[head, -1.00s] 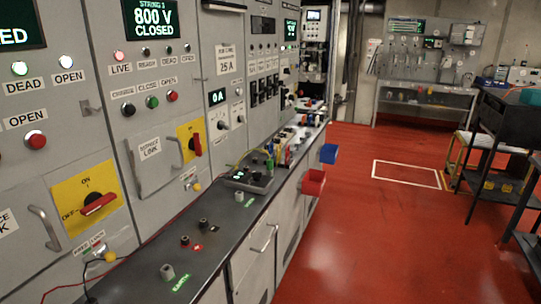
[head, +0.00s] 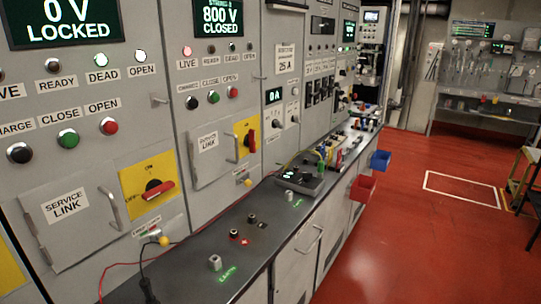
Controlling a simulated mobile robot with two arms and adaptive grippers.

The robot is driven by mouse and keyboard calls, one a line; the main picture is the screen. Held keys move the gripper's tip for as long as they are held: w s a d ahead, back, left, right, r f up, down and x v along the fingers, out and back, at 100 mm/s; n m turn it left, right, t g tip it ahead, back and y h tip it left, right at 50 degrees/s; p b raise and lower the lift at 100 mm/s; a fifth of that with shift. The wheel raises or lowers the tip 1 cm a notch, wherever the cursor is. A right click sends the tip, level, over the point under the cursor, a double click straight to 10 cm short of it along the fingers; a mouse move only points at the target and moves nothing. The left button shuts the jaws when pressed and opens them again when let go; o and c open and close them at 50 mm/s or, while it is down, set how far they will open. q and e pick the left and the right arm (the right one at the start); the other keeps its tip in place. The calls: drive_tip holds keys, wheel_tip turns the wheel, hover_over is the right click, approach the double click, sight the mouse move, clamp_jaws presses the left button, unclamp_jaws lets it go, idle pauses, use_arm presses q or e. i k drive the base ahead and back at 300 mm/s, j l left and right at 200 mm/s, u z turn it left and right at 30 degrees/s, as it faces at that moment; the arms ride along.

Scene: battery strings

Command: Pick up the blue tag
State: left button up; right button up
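I cannot make out the blue tag for certain. Several small coloured items (head: 338,158), some of them blue, stand close together on the far part of the dark bench (head: 205,252), too small to tell apart. Neither of my grippers is in view.
Grey cabinets with displays, buttons and red-on-yellow switches (head: 152,187) line the bench's back. A dark meter (head: 300,181) and terminals (head: 234,233) sit on the bench. A red bin (head: 362,188) and a blue bin (head: 380,161) hang on its front.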

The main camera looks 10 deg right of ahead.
sight(322, 153)
drive_tip(key=i+l+u, duration=0.1)
drive_tip(key=l+u, duration=0.3)
drive_tip(key=i+l+u, duration=0.1)
drive_tip(key=l+u, duration=0.55)
drive_tip(key=u, duration=0.15)
